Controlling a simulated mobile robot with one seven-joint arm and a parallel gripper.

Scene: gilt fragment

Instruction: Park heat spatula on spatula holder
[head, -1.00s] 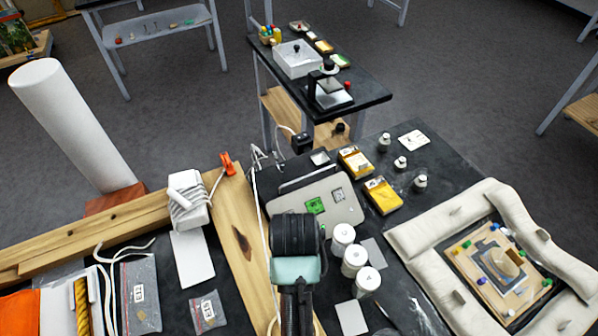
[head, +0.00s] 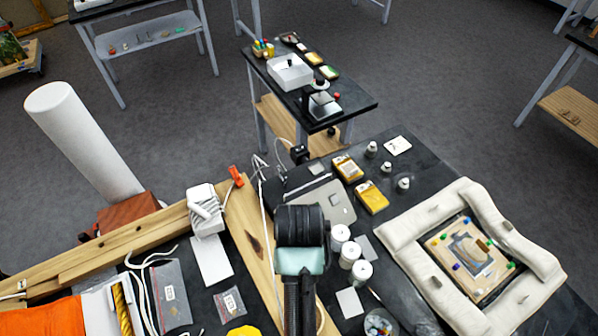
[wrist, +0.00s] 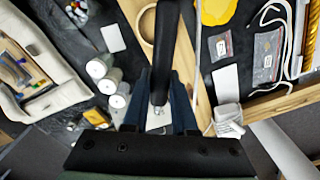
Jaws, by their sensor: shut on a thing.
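My gripper (wrist: 160,100) shows in the wrist view, its two dark blue fingers closed around a slim tool with a long black handle and a silvery metal end, which looks like the heat spatula (wrist: 170,45). The handle runs up toward the top of the picture. In the head view, my own arm hides the gripper and the tool. I cannot make out the spatula holder with certainty. An orange clip-like piece (head: 236,176) sits on the wooden beam beside a white box with a coiled cord (head: 206,208).
Several white jars (head: 348,255) stand right of my arm. A padded frame (head: 540,255) surrounds a wooden board with the fragment at the right. Yellow boxes (head: 371,197) and small bottles lie behind. A wooden beam (head: 243,222) and a wooden ring (wrist: 147,30) are close to my arm.

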